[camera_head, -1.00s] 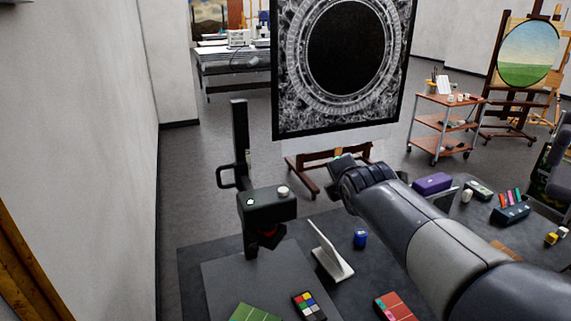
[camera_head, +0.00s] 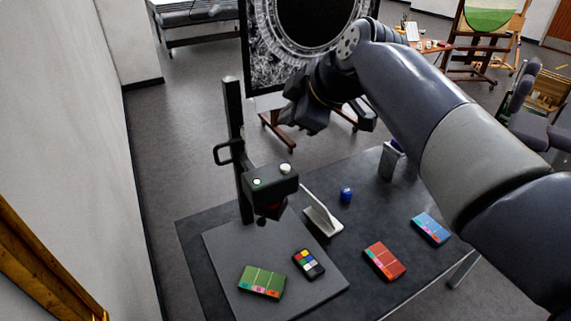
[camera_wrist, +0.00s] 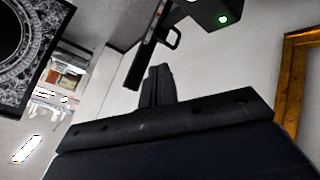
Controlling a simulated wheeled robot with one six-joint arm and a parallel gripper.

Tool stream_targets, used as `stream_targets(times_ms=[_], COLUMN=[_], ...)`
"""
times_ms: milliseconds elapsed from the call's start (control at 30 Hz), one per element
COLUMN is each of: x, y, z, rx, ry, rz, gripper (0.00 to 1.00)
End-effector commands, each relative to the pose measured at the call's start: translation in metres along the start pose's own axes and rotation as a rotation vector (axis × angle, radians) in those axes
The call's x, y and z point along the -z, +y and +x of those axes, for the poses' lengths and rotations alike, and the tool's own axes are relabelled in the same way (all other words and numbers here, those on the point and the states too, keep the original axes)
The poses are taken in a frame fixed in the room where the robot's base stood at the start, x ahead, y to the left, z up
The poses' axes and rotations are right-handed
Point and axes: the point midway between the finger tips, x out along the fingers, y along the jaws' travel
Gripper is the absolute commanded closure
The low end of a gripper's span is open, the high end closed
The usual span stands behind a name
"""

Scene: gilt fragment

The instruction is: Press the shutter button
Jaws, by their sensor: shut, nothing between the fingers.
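The black camera (camera_head: 268,185) is mounted on an upright post (camera_head: 236,130) over a grey baseboard (camera_head: 225,275). On its top face are a round whitish button (camera_head: 285,168) and a small lit green spot (camera_head: 257,182). My gripper (camera_head: 302,118) is in the air above and to the right of the camera, apart from it. In the wrist view my fingers (camera_wrist: 157,82) are together and empty. Part of the camera with its green light (camera_wrist: 223,19) shows at the upper right there; the whitish button is out of that view.
On the table are a green card (camera_head: 262,281), a colour checker (camera_head: 308,263), a white angled stand (camera_head: 322,214), a blue jar (camera_head: 346,194), a red card (camera_head: 384,261) and a blue card (camera_head: 430,229). A framed dark picture (camera_head: 262,60) stands behind my gripper.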

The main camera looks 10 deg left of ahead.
Motion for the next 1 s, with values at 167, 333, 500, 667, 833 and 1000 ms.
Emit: stream_targets(times_ms=[167,333,500,667,833,1000], x=[-0.002,-0.007,-0.018,-0.031,-0.042,-0.046], y=[-0.001,-0.007,-0.018,-0.030,-0.041,-0.045], z=[0.002,0.010,0.025,0.041,0.056,0.062], rx=[-0.001,-0.001,0.000,-0.001,-0.001,-0.002], ry=[-0.001,-0.001,-0.002,-0.002,-0.002,-0.002], rz=[-0.001,-0.001,0.000,-0.001,-0.002,-0.002], gripper=[1.00,1.00,1.00,1.00,1.00,1.00])
